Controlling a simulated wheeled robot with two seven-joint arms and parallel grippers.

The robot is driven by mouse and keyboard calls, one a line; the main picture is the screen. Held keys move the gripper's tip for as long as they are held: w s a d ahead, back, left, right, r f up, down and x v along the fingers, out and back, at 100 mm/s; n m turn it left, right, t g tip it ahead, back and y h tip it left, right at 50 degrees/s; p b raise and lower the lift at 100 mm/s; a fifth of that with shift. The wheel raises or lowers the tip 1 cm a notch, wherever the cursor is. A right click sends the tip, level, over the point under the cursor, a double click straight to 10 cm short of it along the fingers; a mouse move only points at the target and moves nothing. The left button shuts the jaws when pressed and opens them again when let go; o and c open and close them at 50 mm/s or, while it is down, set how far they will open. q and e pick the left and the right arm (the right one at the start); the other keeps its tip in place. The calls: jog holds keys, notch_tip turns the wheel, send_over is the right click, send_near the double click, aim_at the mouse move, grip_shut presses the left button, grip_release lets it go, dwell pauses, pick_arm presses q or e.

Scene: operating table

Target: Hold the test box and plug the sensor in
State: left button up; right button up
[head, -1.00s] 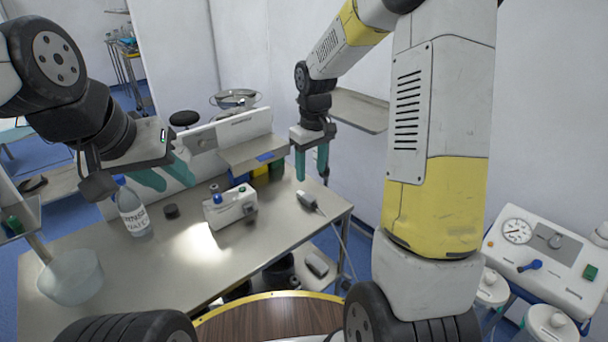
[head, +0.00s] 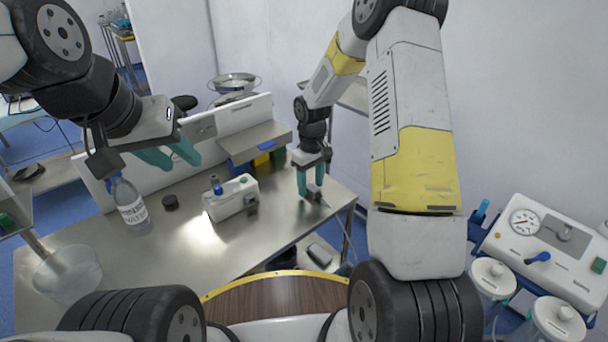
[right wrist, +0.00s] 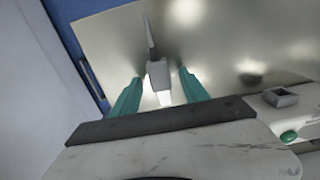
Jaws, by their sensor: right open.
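The test box (head: 232,201) is a white box with a blue knob and a green button, standing upright on the steel table. Its dark socket and green button also show at the lower right of the right wrist view (right wrist: 310,122). The sensor (right wrist: 158,75) is a small grey plug with a pale end and lies on the table. My right gripper (head: 310,191) is low over it, fingers open on either side; in the head view they mostly hide the sensor. My left gripper (head: 172,156) is open and empty, raised behind the bottle, left of the box.
The table front between box and bowl is clear. A gauge console (head: 545,245) is at the right.

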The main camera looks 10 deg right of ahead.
grip_shut()
jog(key=shift+r, duration=0.2)
